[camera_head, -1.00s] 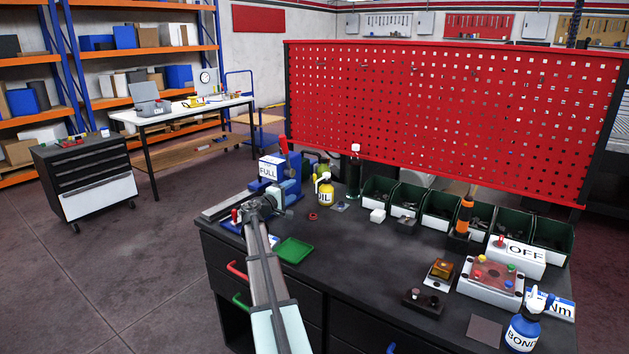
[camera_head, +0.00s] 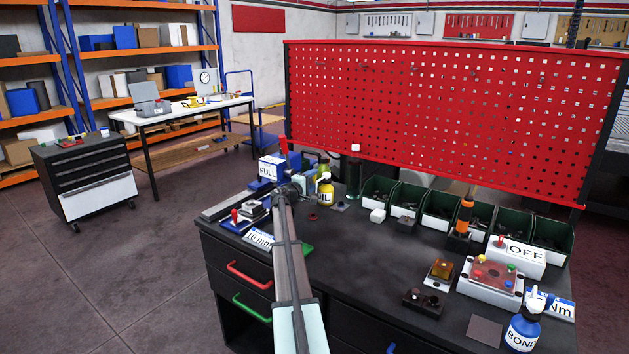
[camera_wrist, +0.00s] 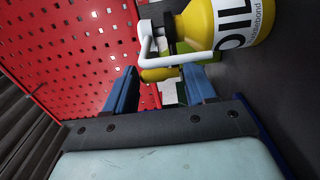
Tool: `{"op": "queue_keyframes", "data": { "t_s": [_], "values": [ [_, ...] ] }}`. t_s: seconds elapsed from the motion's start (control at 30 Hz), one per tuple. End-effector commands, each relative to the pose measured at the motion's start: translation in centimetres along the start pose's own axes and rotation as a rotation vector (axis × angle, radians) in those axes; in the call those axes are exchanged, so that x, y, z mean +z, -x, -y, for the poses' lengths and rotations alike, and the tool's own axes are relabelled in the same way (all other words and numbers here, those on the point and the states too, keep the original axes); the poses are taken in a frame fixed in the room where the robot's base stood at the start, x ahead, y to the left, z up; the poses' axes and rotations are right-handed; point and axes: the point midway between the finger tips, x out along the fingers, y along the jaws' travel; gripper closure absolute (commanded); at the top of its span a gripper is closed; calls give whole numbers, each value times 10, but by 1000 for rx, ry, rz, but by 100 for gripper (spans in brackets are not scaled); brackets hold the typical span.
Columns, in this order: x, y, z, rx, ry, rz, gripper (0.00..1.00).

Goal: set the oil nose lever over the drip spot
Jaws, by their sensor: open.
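The yellow oil bottle (camera_head: 325,192) stands on the bench behind my gripper in the head view. Its labelled body (camera_wrist: 225,20) fills the top right of the wrist view. A white nose or lever part (camera_wrist: 180,59) and a yellow piece (camera_wrist: 158,74) beside the bottle lie across the gap between my fingertips. My gripper (camera_wrist: 160,85) is open, with a blue finger on each side; I see no clear grip. In the head view my gripper (camera_head: 300,188) is just left of the bottle, partly hidden by my arm. I cannot make out the drip spot for certain; a small flat plate (camera_head: 341,207) lies right of the bottle.
A blue-and-white FULL box (camera_head: 270,168) and a red-handled device stand left of the gripper. Green bins (camera_head: 440,210) line the pegboard (camera_head: 450,120).

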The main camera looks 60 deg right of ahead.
Motion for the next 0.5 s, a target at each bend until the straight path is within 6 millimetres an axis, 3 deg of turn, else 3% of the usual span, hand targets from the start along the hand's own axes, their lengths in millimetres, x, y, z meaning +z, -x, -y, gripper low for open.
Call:
{"op": "queue_keyframes", "data": {
  "t_s": [0.2,0.5],
  "values": [
    [0,-14,0,0,0,0,45],
    [0,-15,0,0,0,0,45]
  ]
}}
